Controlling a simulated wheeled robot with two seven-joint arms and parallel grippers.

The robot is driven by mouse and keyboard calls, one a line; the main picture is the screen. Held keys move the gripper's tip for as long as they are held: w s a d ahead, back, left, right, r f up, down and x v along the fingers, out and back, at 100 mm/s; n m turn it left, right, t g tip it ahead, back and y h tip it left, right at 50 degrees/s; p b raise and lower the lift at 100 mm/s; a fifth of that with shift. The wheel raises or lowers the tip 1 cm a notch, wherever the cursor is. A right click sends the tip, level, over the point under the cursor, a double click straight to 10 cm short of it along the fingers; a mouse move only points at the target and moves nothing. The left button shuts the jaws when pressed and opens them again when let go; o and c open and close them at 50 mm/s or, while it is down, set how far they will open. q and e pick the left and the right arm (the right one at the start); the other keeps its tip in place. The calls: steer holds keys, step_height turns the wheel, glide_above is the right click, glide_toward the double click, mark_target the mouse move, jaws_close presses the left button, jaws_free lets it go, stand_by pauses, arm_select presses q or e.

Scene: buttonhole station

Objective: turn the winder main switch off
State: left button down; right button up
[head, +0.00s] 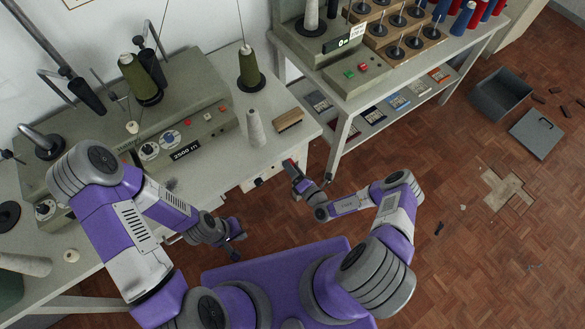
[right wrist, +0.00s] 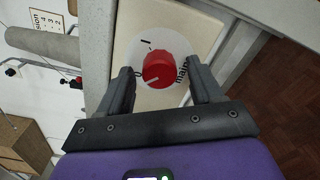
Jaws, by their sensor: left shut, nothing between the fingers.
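The winder main switch is a red round knob (right wrist: 158,68) on a pale disc, set in a cream panel (right wrist: 125,40). The disc carries an "I" mark at the upper left and the word "main" at the right. A white line on the knob points to the lower left. My right gripper (right wrist: 160,84) is open, with one finger on either side of the knob; I cannot tell whether they touch it. In the head view my right gripper (head: 293,170) is at the table's front right. My left gripper (head: 238,246) is shut and empty, low before the table.
The olive winder (head: 200,110) stands on the left table with thread cones. A second table (head: 345,95) is behind. Open parquet floor (head: 470,250) lies at the right.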

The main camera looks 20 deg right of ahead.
steer(key=v, duration=0.7)
steer(key=shift+s+p, duration=0.25)
steer(key=shift+p, duration=0.05)
steer(key=shift+d, duration=0.1)
